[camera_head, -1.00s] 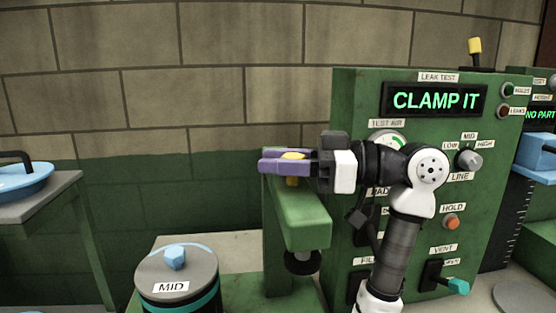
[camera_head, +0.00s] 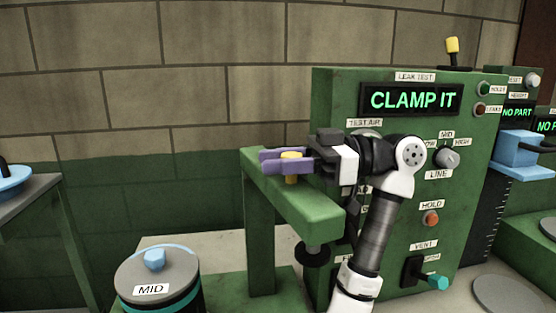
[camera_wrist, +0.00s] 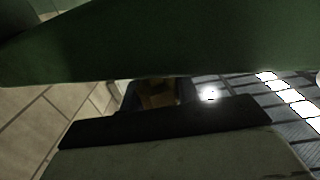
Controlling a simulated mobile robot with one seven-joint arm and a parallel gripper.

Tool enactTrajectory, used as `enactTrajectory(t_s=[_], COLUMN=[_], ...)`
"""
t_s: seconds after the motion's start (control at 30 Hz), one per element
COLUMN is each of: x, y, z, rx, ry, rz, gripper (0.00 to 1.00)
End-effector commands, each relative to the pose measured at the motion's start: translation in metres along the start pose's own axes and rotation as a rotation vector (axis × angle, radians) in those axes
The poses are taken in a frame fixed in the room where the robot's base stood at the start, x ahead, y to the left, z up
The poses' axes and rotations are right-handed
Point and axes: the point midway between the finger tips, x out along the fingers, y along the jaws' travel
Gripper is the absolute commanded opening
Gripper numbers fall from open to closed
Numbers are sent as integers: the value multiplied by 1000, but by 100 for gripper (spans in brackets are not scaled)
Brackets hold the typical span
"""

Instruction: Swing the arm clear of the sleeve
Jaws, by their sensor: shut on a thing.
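A green swing arm (camera_head: 310,212) reaches forward from the top of a green post (camera_head: 259,240). A yellow knob (camera_head: 291,170) stands up from the arm. My gripper (camera_head: 287,161), with purple fingers, is shut on the knob from the right. A black round pad (camera_head: 313,254) hangs under the arm's front end, above the bench. I cannot make out a sleeve under or near it. In the wrist view, a dark green surface fills the top and a dim yellowish patch (camera_wrist: 157,94) shows in the middle.
The leak test panel (camera_head: 470,110) reads CLAMP IT and stands close on the right, behind my arm. A grey canister (camera_head: 150,268) marked MID with a blue knob is at front left. A side table (camera_head: 30,200) is far left. Free room lies left of the post.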

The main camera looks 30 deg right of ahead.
Motion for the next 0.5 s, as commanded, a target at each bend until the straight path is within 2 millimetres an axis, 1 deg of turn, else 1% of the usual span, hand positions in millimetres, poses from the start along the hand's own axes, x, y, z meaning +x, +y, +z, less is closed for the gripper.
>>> enactTrajectory(t_s=[0.07, 0.1, 0.23, 0.27, 0.5], x=[-1, -2, -1, -1, -1], y=[1, 1, 1, 1, 0], z=[-4, -4, -3, -3, -1], rx=[0, 0, 0, 0, 0], ry=[10, 10, 8, 7, 4], rz=[6, 6, 5, 5, 3], gripper=[0, 32, 49, 53, 53])
